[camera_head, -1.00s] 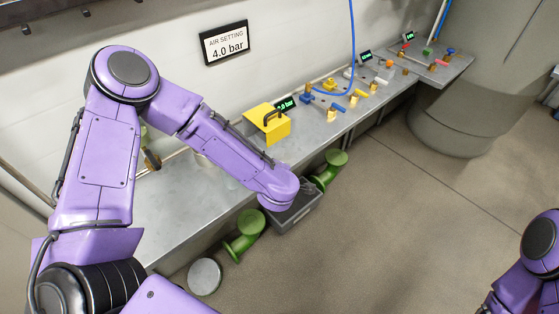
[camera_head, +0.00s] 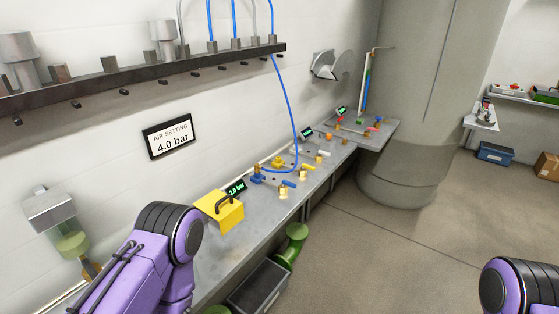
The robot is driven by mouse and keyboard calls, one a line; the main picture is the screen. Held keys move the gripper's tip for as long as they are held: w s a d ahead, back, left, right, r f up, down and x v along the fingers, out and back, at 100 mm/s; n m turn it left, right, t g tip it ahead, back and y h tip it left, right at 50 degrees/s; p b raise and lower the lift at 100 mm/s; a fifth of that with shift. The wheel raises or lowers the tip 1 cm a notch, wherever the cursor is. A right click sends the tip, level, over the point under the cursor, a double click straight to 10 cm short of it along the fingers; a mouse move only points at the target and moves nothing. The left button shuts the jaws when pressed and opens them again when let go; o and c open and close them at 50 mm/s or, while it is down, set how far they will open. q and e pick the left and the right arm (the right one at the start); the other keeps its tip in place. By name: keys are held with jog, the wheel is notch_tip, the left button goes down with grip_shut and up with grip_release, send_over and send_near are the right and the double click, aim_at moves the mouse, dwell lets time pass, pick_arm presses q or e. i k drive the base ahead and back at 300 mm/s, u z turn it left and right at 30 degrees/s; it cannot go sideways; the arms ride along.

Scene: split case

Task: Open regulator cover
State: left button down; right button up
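The regulator cover is a yellow box (camera_head: 219,211) with a black handle on its top. It sits on the near part of the grey bench (camera_head: 240,246), beside a small green-lit display (camera_head: 237,188). My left arm comes in at the lower left, with its purple joint just left of and below the yellow box. The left gripper is outside the picture. Only a part of my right arm shows at the lower right edge, and its gripper is outside the picture too. A sign on the wall (camera_head: 171,137) reads "AIR SETTING 4.0 bar".
Blue and yellow valve fittings (camera_head: 281,179) and a blue hose (camera_head: 289,105) stand along the bench beyond the box. A dark rail (camera_head: 150,82) runs along the wall above. A dark crate (camera_head: 259,287) and green pipe (camera_head: 292,246) are below the bench.

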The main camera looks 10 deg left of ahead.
aim_at(229, 211)
jog(key=k, duration=1)
jog(key=z, duration=0.95)
jog(key=i, duration=1.85)
jog(key=u, duration=1.55)
